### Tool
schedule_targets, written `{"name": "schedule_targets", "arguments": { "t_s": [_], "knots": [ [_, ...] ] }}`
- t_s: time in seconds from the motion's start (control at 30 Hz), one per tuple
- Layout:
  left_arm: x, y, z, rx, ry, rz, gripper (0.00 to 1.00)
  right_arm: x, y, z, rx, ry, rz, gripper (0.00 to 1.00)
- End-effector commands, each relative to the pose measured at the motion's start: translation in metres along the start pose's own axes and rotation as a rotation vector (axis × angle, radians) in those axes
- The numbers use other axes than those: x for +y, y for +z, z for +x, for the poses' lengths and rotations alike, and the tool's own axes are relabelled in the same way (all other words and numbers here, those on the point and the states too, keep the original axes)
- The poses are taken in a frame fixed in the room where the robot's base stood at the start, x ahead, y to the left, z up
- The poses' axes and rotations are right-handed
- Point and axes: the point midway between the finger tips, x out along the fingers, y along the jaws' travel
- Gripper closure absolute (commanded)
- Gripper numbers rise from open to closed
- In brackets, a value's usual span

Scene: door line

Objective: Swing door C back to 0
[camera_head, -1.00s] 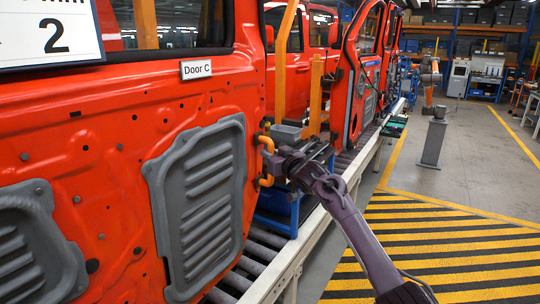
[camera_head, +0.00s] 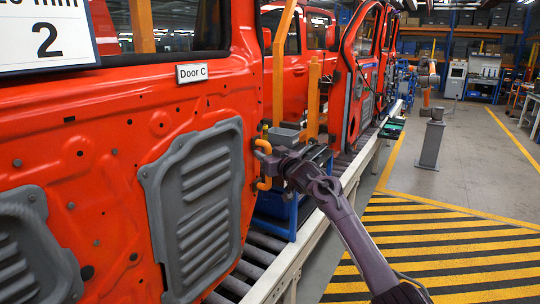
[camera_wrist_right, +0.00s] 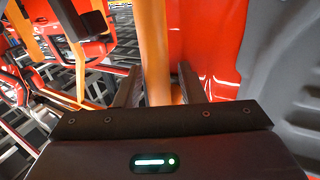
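Door C (camera_head: 105,135) is the large red door panel with grey inserts filling the left of the head view, marked by a white "Door C" label (camera_head: 194,73). Its orange handle (camera_head: 264,168) stands out from the door's right edge. My right gripper (camera_head: 276,167) is at this handle, its arm reaching in from the lower right. In the right wrist view, the two dark fingers (camera_wrist_right: 160,88) lie close on both sides of an upright orange bar (camera_wrist_right: 158,60) and appear shut on it. The fingertips are partly hidden in the head view. My left gripper is out of view.
The roller conveyor (camera_head: 262,245) with a pale side rail runs below the door. More red car bodies (camera_head: 360,70) stand behind. The striped floor (camera_head: 440,240) at right is clear; a grey pedestal (camera_head: 432,140) stands beyond.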

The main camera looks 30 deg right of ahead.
Motion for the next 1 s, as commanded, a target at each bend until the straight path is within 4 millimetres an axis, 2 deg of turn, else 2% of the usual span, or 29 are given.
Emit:
{"name": "schedule_targets", "arguments": {
  "t_s": [0.03, 0.13, 0.6, 0.77, 1.0],
  "knots": [
    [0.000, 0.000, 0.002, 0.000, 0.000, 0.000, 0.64, -0.004, 0.010, -0.001, -0.016, -0.009, -0.002, 0.61],
    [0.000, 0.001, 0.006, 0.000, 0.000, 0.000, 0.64, -0.004, 0.011, -0.009, -0.016, -0.008, -0.003, 0.61],
    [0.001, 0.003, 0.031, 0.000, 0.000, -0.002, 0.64, 0.002, -0.001, -0.074, 0.007, 0.001, 0.000, 0.61],
    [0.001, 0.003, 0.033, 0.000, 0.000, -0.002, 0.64, 0.002, -0.003, -0.081, 0.008, 0.002, 0.002, 0.61],
    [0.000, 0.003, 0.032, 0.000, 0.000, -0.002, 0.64, 0.002, -0.005, -0.082, 0.009, 0.002, 0.002, 0.61]
  ]
}}
